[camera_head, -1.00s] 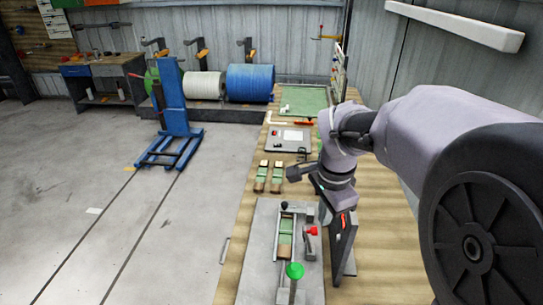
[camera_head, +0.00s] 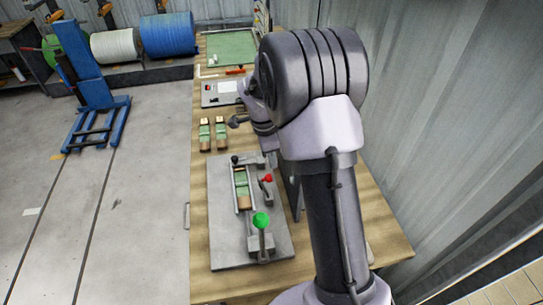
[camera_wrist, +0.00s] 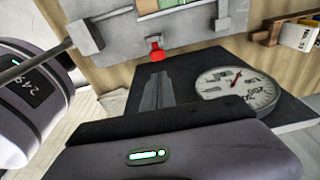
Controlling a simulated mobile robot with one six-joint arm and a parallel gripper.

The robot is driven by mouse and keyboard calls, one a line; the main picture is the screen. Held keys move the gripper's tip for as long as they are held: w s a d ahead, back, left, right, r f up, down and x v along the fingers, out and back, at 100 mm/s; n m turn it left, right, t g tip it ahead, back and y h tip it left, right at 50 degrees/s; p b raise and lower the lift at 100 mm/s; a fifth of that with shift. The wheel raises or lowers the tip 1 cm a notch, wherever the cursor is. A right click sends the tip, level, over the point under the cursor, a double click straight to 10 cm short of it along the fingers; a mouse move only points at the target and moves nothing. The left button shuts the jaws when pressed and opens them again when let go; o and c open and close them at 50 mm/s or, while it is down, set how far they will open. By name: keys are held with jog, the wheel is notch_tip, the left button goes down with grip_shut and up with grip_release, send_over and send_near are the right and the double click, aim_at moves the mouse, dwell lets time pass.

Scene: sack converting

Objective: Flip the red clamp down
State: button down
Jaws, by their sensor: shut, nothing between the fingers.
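The red clamp (camera_head: 267,179) is a small red-tipped handle on a grey bracket, on the right side of the grey fixture plate (camera_head: 222,240). In the wrist view the red handle (camera_wrist: 156,53) shows just beyond my fingertips, with a small gap in the picture. Its exact tilt is hard to tell. My gripper (camera_wrist: 155,78) is shut and empty, its grey fingers together and pointing toward the red handle. In the head view my arm hides the gripper. A green-knobbed lever (camera_head: 262,220) stands in front of the red clamp.
A slotted holder with green and wooden pieces (camera_head: 242,188) lies left of the clamp. A round dial (camera_wrist: 237,88) with a red needle sits right of my fingers. Two green-and-wood pieces (camera_head: 213,133) lie farther back. A corrugated wall (camera_head: 440,120) bounds the right.

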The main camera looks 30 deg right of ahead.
jog(key=f, duration=0.5)
jog(key=shift+d+b, duration=0.3)
jog(key=shift+d, duration=0.05)
jog(key=shift+a, duration=0.1)
